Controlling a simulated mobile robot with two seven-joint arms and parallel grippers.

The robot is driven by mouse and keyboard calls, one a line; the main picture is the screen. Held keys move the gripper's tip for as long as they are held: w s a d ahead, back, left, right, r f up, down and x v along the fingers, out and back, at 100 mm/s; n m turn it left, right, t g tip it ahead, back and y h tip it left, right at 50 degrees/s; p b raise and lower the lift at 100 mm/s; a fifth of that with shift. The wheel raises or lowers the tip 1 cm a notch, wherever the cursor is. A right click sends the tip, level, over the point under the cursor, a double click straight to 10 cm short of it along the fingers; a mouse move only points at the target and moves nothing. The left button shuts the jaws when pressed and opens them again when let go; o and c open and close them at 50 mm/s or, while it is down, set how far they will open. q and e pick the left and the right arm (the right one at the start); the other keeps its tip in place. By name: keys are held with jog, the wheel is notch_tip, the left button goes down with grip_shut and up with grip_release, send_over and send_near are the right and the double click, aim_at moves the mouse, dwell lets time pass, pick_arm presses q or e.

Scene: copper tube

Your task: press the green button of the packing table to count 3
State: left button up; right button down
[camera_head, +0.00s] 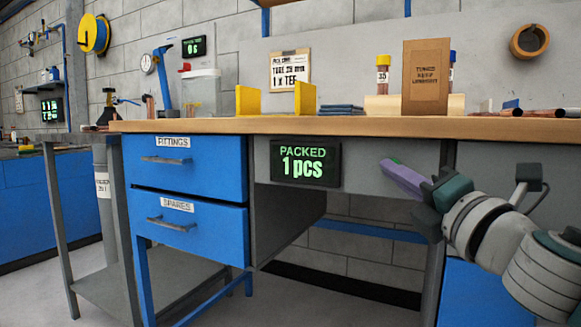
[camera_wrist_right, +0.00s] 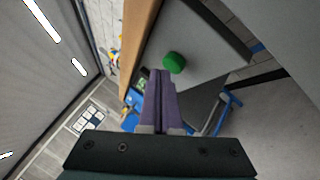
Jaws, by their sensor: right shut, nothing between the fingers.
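The counter display (camera_head: 305,164) reads "PACKED 1 pcs". My left gripper is not in view.
The packing table's wooden top (camera_head: 350,126) overhangs the panel just above my gripper. A cardboard box (camera_head: 426,77), yellow blocks (camera_head: 248,100) and a clear container (camera_head: 201,92) stand on it. Blue drawers (camera_head: 185,165) are at the left. Open space lies under the panel.

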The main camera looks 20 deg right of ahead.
jog(key=shift+w+d, duration=0.3)
jog(key=shift+d, duration=0.1)
dwell(0.8)
jog(key=shift+a, duration=0.1)
jog(key=shift+s+a, duration=0.6)
dwell(0.3)
jog(key=s+a+p, duration=0.1)
jog(key=s+a, duration=0.2)
jog(key=shift+s+a, duration=0.1)
jog(key=shift+a, duration=0.3)
dwell(0.5)
